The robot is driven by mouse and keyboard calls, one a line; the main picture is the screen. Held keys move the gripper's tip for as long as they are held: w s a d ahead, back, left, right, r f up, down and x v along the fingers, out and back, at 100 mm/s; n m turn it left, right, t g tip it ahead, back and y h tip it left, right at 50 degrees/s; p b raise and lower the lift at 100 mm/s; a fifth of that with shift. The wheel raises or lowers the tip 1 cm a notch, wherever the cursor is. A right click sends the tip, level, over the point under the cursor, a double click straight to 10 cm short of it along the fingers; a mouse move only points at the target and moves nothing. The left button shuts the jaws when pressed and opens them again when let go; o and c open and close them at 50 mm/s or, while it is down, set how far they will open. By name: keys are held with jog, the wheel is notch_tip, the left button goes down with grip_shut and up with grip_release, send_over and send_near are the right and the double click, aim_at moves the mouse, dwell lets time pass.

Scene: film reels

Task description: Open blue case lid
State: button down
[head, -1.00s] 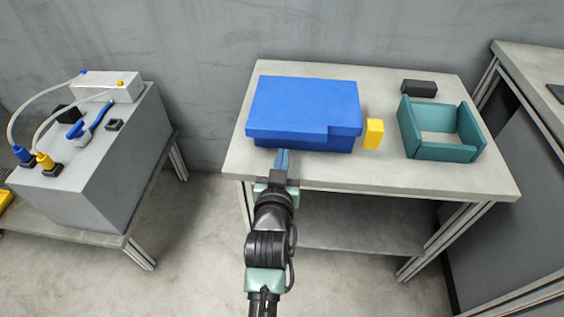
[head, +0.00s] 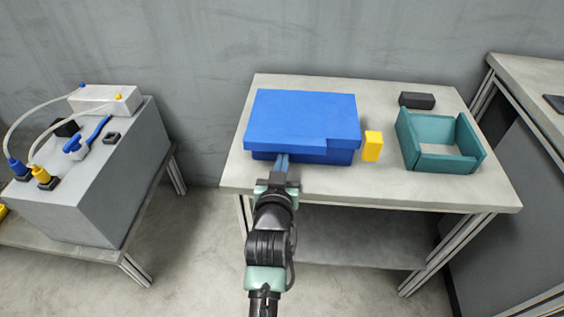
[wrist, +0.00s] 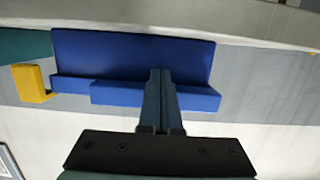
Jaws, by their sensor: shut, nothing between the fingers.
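The blue case (head: 330,157) stands on the table with its blue lid (head: 300,115) on top. The lid looks down, and its edge overhangs the case front, with a step at the front right. My gripper (head: 282,157) is at the case's front edge, left of that step, with its fingers together and nothing between them. In the wrist view the fingertips (wrist: 160,72) overlap the blue case (wrist: 115,60). I cannot tell whether they touch the lid's edge.
A yellow block (head: 373,146) stands close to the case's right side. A teal open box (head: 445,164) and a black block (head: 417,100) are farther right on the table (head: 400,188). A grey cabinet with cables (head: 85,205) stands at the left.

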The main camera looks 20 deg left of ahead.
aim_at(282, 137)
jog(key=shift+s, duration=0.25)
dwell(0.3)
jog(key=shift+w+a+r+p, duration=0.1)
jog(key=shift+w+r+p, duration=0.15)
jog(key=shift+r+p, duration=0.75)
jog(key=shift+w+a+r+p, duration=0.1)
jog(key=shift+w+r+p, duration=0.2)
jog(key=shift+r+p, duration=0.65)
jog(key=shift+w+r+p, duration=0.25)
jog(key=shift+r+p, duration=0.45)
jog(key=shift+r, duration=0.55)
jog(key=shift+w+a+r+p, duration=0.2)
jog(key=shift+w+r+p, duration=0.4)
jog(key=shift+r, duration=0.4)
jog(key=shift+w+a+r+p, duration=0.15)
jog(key=shift+w+r+p, duration=0.2)
jog(key=shift+w+r, duration=0.55)
jog(key=shift+s+r, duration=0.1)
jog(key=shift+r, duration=0.05)
